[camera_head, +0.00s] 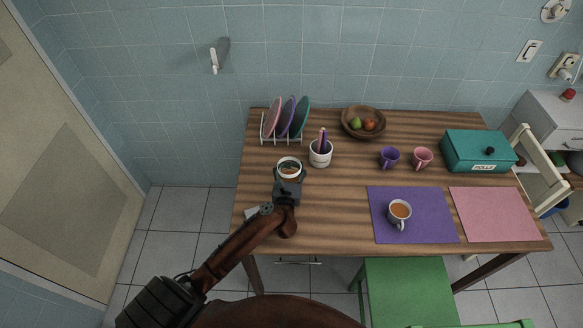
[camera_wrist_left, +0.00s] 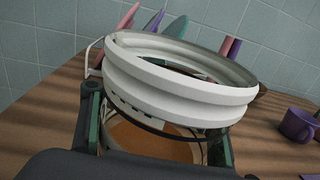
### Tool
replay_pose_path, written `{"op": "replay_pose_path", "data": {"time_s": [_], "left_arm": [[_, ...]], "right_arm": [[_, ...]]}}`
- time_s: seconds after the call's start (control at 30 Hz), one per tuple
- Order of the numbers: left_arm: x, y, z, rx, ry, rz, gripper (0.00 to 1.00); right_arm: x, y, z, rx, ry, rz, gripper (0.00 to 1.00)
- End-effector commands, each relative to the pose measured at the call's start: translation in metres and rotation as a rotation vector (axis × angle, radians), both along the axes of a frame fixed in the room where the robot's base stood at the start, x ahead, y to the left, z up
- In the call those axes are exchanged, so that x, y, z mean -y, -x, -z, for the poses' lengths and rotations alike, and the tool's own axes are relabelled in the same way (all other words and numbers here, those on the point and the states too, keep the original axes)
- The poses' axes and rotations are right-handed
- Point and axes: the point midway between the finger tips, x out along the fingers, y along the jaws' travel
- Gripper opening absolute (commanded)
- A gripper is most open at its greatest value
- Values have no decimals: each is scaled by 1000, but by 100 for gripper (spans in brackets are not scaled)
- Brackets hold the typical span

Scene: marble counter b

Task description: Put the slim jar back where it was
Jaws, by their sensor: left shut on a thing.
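The slim jar (camera_head: 289,168) has a white threaded rim and an open top, seen from above in the head view. In the left wrist view, its white rim (camera_wrist_left: 180,85) fills the middle, with a clear body and something orange-brown below it. My left gripper (camera_head: 288,180) is shut on the jar, its fingers on either side of the body below the rim. The jar looks about upright, at the table's left part. I cannot tell whether its base touches the table. My right gripper is not in view.
A dish rack (camera_head: 281,140) with several plates stands behind the jar. A white cup (camera_head: 320,156) with purple items is close on its right. Further right are a fruit bowl (camera_head: 363,122), two mugs, a teal box (camera_head: 476,151) and a purple mat (camera_head: 381,231) with a coffee cup.

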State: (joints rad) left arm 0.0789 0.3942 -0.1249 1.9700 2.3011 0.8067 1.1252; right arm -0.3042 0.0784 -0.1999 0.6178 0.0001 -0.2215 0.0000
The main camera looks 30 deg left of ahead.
Motion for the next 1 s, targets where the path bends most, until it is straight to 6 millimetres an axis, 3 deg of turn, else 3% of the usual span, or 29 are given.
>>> {"op": "replay_pose_path", "data": {"time_s": [0.3,0.7,0.73,1.0], "left_arm": [[-6,-5,38,-2,-2,1,0],[-6,-4,41,1,0,0,0],[-6,-4,42,0,-1,0,37],[-6,-4,42,0,-1,0,56]], "right_arm": [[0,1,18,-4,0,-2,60],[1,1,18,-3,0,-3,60],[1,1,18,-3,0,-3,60],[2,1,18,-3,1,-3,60]]}}
